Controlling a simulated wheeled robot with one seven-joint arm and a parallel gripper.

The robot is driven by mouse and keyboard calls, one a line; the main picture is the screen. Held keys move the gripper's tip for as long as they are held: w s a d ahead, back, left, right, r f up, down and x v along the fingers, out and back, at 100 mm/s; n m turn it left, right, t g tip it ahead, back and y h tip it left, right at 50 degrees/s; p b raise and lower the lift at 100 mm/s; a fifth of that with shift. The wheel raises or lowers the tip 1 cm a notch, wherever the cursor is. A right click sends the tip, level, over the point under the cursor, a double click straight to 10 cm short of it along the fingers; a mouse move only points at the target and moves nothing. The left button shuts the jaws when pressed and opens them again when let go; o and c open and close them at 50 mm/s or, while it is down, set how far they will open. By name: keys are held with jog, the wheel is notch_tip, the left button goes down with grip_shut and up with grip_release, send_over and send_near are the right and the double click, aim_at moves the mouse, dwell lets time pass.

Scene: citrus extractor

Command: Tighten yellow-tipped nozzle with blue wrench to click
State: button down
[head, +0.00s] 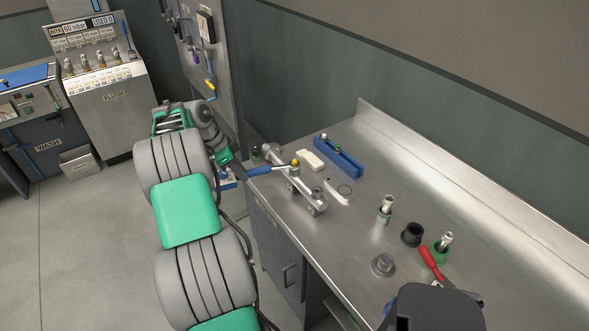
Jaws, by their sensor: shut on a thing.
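The yellow-tipped nozzle (295,164) stands upright on a metal manifold bar (306,194) near the left end of the steel bench. The blue wrench (259,171) lies roughly level, with its blue handle to the left and its metal shank reaching right to the nozzle. Its head meets the nozzle below the yellow tip; I cannot tell how fully it is seated. My gripper (241,172) is shut on the left end of the blue handle, just off the bench's left edge. My arm hides part of the area left of the bench.
The steel bench (340,240) also carries a blue rack (338,160), a white block (311,160) and a white device (338,192) behind the manifold. Nozzle stands (386,210), a black cup (412,234) and a red-handled tool (431,264) are to the right. A wall borders the back.

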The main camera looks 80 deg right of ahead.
jog(key=shift+s+a+n+t+h+b, duration=0.35)
jog(key=shift+s+a+n+b, duration=1.1)
jog(key=shift+b, duration=1.4)
dwell(1.3)
jog(key=shift+w+a, duration=0.1)
dwell(0.4)
dwell(1.1)
jog(key=c, duration=1.7)
grip_release()
jog(key=shift+c, duration=0.2)
grip_shut()
jog(key=shift+r, duration=0.15)
jog(key=shift+s+a+r+t, duration=0.1)
jog(key=shift+s+r+t, duration=0.1)
jog(key=shift+r, duration=0.2)
jog(key=shift+s+r+t, duration=0.1)
jog(key=shift+r+t, duration=0.05)
jog(key=shift+r, duration=0.2)
